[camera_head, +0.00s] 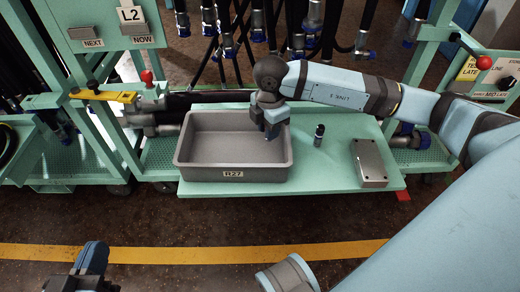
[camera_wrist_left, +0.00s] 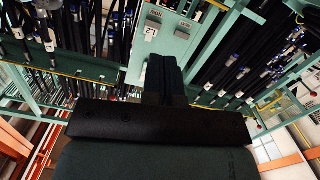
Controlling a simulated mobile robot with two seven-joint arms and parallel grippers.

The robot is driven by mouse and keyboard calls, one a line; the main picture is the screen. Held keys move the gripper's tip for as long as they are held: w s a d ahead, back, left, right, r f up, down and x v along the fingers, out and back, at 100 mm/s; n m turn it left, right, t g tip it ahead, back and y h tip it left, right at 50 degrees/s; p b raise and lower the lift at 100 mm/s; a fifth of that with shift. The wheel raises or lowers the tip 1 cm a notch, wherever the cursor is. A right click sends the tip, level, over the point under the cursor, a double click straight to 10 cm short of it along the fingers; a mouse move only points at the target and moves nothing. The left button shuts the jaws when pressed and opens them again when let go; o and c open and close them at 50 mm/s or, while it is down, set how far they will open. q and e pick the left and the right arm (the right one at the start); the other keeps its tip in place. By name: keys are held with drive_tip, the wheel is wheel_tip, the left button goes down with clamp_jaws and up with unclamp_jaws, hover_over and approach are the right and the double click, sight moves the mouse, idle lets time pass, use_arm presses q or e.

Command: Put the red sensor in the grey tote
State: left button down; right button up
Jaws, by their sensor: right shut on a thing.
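The grey tote (camera_head: 190,166), labelled R27, stands on the green bench and looks empty where I can see inside. My right gripper (camera_head: 271,136) points down over the tote's right end, inside its rim in the picture. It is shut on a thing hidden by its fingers. I cannot make out any red sensor in either view. My left gripper (camera_head: 92,260) is low at the left, away from the bench. In the left wrist view its fingers (camera_wrist_left: 165,75) are together with nothing visible between them.
A small dark cylinder (camera_head: 319,135) stands on the green bench (camera_head: 340,174) right of the tote. A grey metal box (camera_head: 370,163) lies further right. Hoses (camera_head: 228,40) hang behind. A red-knobbed valve (camera_head: 147,80) sits left of the tote. The floor in front is clear.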

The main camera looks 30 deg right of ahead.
wheel_tip(320, 180, down, 3)
drive_tip(key=shift+b, duration=0.4)
wheel_tip(320, 180, down, 3)
drive_tip(key=shift+f+b, duration=0.1)
drive_tip(key=shift+b, duration=0.65)
drive_tip(key=shift+f, duration=0.25)
drive_tip(key=shift+r, duration=0.15)
drive_tip(key=shift+f, duration=0.2)
drive_tip(key=o, duration=0.9)
use_arm(q)
drive_tip(key=shift+w+a+r+m+t, duration=0.15)
drive_tip(key=shift+w+a+m+t, duration=0.35)
drive_tip(key=shift+w+m, duration=0.35)
use_arm(e)
drive_tip(key=shift+r, duration=0.1)
